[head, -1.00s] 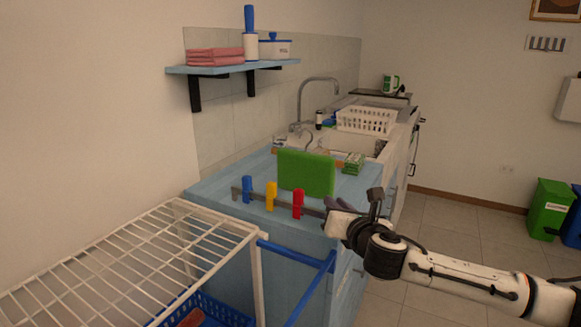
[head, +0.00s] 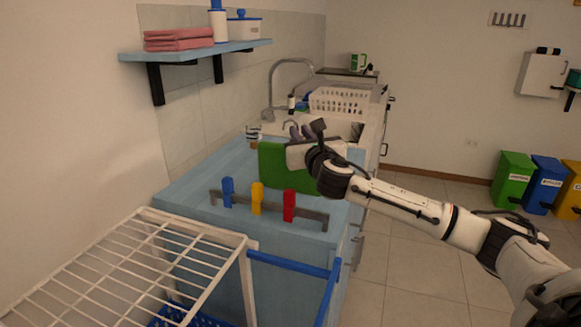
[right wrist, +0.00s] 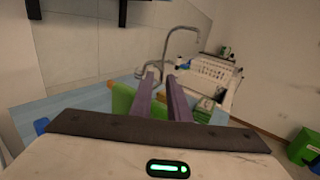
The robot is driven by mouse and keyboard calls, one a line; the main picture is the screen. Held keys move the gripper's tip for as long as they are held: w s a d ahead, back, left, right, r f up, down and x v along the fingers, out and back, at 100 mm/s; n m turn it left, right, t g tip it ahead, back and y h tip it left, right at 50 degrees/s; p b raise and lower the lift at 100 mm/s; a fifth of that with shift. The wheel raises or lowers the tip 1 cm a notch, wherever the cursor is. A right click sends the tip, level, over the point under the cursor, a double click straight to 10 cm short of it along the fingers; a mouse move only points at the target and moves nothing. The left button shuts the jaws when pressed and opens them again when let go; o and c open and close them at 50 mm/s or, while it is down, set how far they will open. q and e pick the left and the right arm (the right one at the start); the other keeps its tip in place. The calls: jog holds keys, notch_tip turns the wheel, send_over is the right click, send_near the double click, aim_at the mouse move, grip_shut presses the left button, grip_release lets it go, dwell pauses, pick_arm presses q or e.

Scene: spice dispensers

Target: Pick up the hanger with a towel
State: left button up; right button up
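I cannot make out a hanger with a towel on it in either view. Folded pink towels (head: 178,40) lie on the blue wall shelf (head: 190,54). A green upright panel (head: 270,165) stands on the blue counter; I cannot tell whether it is a board or cloth. It shows in part left of the fingers in the right wrist view (right wrist: 122,100). My right gripper (head: 298,130) is above the panel's upper right part and hides some of it. In the right wrist view its two purple-grey fingers (right wrist: 161,76) are apart with nothing seen between them. My left gripper is not in view.
A low rack with blue, yellow and red holders (head: 257,198) stands on the counter before the panel. A white wire rack (head: 130,255) with a blue rail (head: 290,264) is in front. A faucet (head: 270,90) and white dish basket (head: 340,101) stand behind. Bins (head: 513,178) are at right.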

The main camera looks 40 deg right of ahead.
aim_at(297, 126)
jog(key=x, duration=0.4)
jog(key=shift+d+f, duration=0.1)
jog(key=shift+f, duration=0.05)
jog(key=shift+c, duration=0.2)
grip_shut()
dwell(1.1)
